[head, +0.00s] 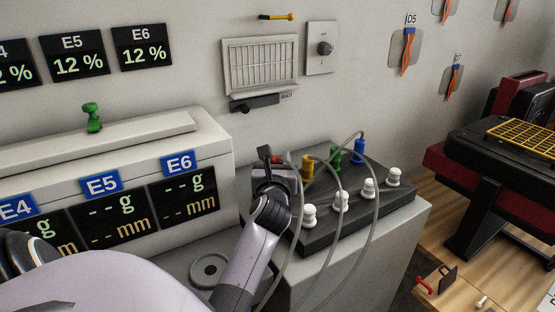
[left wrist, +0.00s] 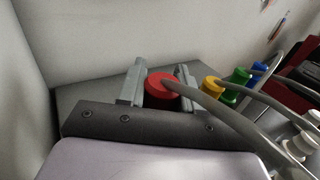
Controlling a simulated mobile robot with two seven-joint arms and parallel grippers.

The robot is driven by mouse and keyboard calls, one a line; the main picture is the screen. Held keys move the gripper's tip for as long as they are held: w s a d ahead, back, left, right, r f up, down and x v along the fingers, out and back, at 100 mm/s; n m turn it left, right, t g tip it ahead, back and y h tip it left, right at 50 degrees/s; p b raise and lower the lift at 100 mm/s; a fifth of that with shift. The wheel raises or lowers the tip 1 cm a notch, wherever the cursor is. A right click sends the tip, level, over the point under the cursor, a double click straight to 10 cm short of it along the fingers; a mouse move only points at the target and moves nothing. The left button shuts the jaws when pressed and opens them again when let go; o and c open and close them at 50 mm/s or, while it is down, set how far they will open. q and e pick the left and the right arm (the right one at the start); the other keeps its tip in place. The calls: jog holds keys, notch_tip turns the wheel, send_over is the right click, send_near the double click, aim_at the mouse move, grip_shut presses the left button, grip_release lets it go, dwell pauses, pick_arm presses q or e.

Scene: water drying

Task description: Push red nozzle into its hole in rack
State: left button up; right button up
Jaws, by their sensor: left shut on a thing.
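The red nozzle (left wrist: 162,84) sits between the two fingers of my left gripper (left wrist: 160,83) in the left wrist view, with a grey hose running from it to the right. The gripper is shut on it. In the head view my left gripper (head: 270,165) is over the back left part of the dark rack (head: 318,236), and only a sliver of red shows beside it. The nozzle's lower end and its hole are hidden, so I cannot tell how deep it sits. My right gripper is not in view.
Yellow (head: 307,167), green (head: 336,157) and blue (head: 360,150) nozzles stand in a row right of the gripper, with grey hoses looping forward. Several white knobs (head: 341,201) line the rack's front. A wall is close behind; a display cabinet (head: 215,150) stands left.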

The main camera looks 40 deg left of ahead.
pick_arm(q)
jog(key=shift+f+b, duration=0.75)
jog(key=shift+f, duration=0.45)
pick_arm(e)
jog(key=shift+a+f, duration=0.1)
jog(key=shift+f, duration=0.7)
pick_arm(q)
jog(key=o, duration=1.1)
